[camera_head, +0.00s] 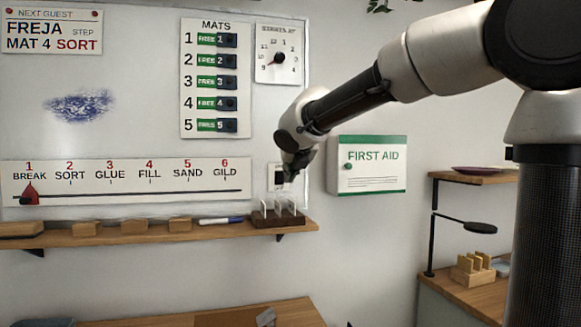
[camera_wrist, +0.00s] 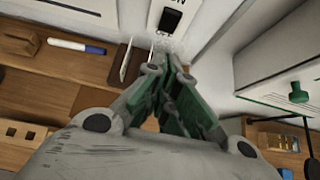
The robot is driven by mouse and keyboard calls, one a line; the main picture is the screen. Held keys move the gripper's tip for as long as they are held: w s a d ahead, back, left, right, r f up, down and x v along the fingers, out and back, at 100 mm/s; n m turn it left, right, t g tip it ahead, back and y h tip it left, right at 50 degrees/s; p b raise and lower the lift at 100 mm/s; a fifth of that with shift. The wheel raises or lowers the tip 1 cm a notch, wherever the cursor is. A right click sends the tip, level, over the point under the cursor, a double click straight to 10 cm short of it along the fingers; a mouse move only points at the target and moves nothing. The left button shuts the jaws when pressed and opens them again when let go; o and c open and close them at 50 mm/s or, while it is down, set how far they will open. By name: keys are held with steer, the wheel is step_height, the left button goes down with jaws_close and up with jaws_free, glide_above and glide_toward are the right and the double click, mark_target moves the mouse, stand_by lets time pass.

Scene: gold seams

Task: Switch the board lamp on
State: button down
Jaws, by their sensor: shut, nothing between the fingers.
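A white switch plate with a dark rocker (camera_wrist: 170,20) is on the wall at the top of the wrist view, with part of a printed label cut off above it. In the head view the plate (camera_head: 277,169) shows at the board's lower right, partly hidden by my gripper (camera_head: 289,176). My gripper is shut and empty. In the wrist view its green fingertips (camera_wrist: 169,62) are just below the plate in the picture; I cannot tell whether they touch it. Which way the rocker is set is too small to tell. No lamp is clearly visible.
A wooden shelf (camera_head: 150,238) runs below the board, with a dark card holder (camera_head: 278,221), a blue marker (camera_head: 221,220) and wooden blocks. A first aid box (camera_head: 367,164) hangs to the right. A side shelf (camera_head: 470,177) stands farther right.

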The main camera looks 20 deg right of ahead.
mark_target(280, 175)
steer(key=shift+w+f, duration=0.4)
steer(key=shift+w, duration=1)
steer(key=shift+w+f, duration=0.45)
steer(key=shift+w, duration=0.9)
steer(key=shift+w+f, duration=0.4)
steer(key=shift+w, duration=1)
steer(key=shift+w+r, duration=0.35)
steer(key=shift+w, duration=0.05)
steer(key=shift+r, duration=0.75)
